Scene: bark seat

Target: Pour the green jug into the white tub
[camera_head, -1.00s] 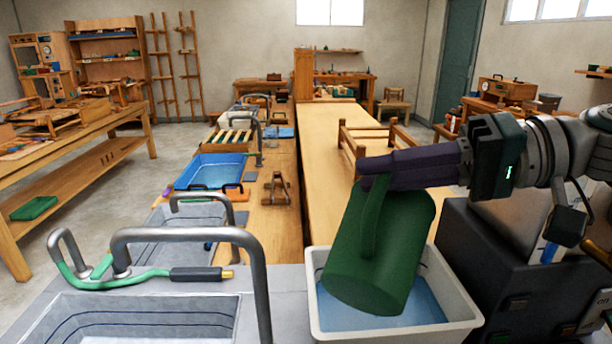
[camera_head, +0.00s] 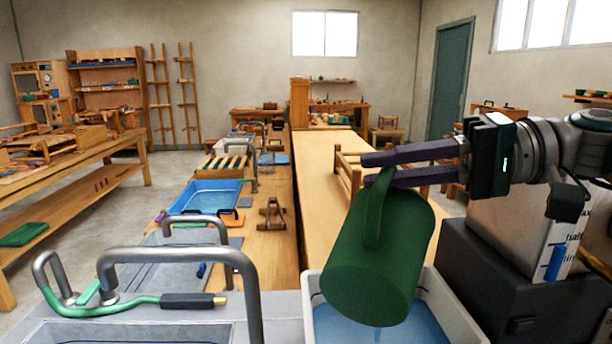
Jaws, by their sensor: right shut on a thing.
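The green jug (camera_head: 375,265) hangs steeply tilted over the white tub (camera_head: 459,311), its lower end in front of the tub's opening. My right gripper (camera_head: 378,169) comes in from the right and is shut on the top of the jug's handle. The tub stands at the bottom of the head view, partly hidden by the jug and cut off by the frame edge, with blue liquid or a blue bottom inside. A thin bluish streak shows just below the jug; the jug's inside is hidden. My left gripper is not in view.
A sink with a large grey tap (camera_head: 183,254) and a green hose (camera_head: 128,297) lies left of the tub. A dark box (camera_head: 490,285) with a white printed carton stands close on the right. Behind are a blue tray (camera_head: 206,196), a wooden rack and long benches.

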